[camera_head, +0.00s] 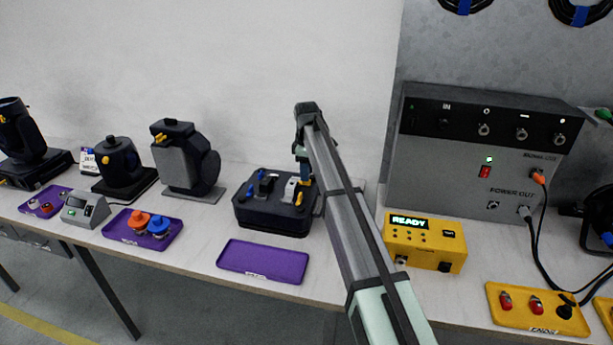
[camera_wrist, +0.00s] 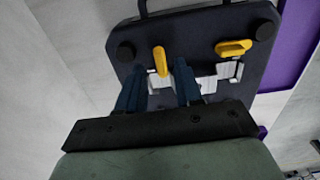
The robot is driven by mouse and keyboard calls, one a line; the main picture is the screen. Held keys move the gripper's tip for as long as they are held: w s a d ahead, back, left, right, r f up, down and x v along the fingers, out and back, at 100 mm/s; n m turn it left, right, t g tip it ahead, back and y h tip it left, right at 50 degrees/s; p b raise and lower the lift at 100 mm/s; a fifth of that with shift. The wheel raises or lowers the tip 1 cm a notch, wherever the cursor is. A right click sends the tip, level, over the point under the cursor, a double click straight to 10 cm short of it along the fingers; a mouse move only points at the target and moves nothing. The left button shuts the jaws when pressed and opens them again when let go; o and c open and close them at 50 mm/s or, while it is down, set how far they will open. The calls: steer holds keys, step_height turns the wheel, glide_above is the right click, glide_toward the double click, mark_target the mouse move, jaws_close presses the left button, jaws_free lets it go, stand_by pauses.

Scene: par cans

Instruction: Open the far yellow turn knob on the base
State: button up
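The dark base (camera_head: 268,222) stands on the bench in the head view, and its top fills much of the wrist view (camera_wrist: 205,25). Two yellow turn knobs show in the wrist view: one (camera_wrist: 160,60) between my fingertips and another (camera_wrist: 233,47) to the right, clear of them. In the head view, the nearer yellow knob (camera_head: 299,199) shows at the base's right side. My gripper (camera_wrist: 160,68) points down at the base, its blue fingers apart on either side of the first knob, with gaps visible. My gripper (camera_head: 303,178) is at the base's far right corner in the head view.
An empty purple tray (camera_head: 263,262) lies in front of the base. A dark moving-head lamp (camera_head: 183,160) stands to its left. A yellow READY box (camera_head: 425,243) and a large grey power unit (camera_head: 470,165) stand to the right of my arm.

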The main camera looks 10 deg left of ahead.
steer(key=shift+f, duration=1.1)
jaws_close()
